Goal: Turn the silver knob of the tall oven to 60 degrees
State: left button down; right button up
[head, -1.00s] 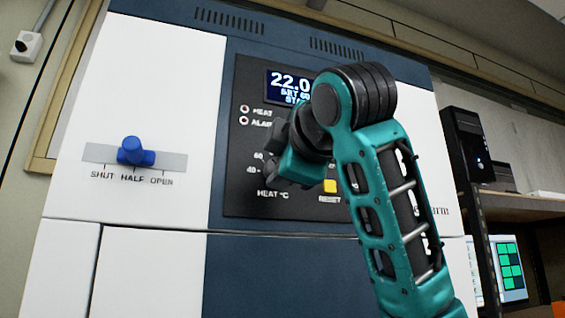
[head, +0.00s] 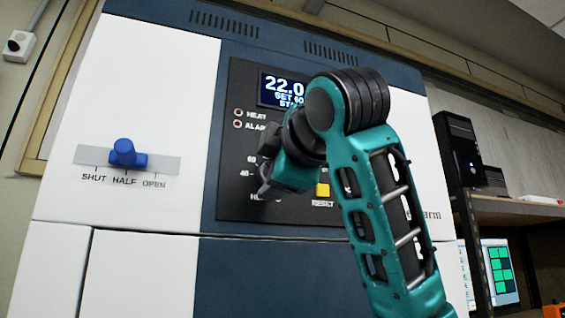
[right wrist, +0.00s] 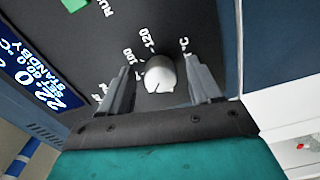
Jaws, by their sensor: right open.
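The silver knob (right wrist: 160,75) is on the dark control panel (right wrist: 95,45) of the tall oven. In the right wrist view it sits between the two fingers of my open right gripper (right wrist: 158,66), with a gap visible on each side. A small dark mark shows on the knob's lower edge in that view. Scale numbers 100 and 120 show beside it. In the head view my right gripper (head: 264,182) is over the lower left of the panel and hides the knob; the scale marks 60 and 40 show beside it. My left gripper is out of view.
The display (head: 284,91) reads 22.0, SET 60 and, in the wrist view, STANDBY. A yellow reset button (head: 323,190) is close right of my gripper. A blue slider handle (head: 125,154) sits near HALF at left. A shelf with a computer (head: 458,148) stands at right.

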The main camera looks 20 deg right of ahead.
jog(key=s+b, duration=0.4)
jog(key=s, duration=0.8)
jog(key=shift+s+d, duration=0.25)
jog(key=shift+s, duration=0.15)
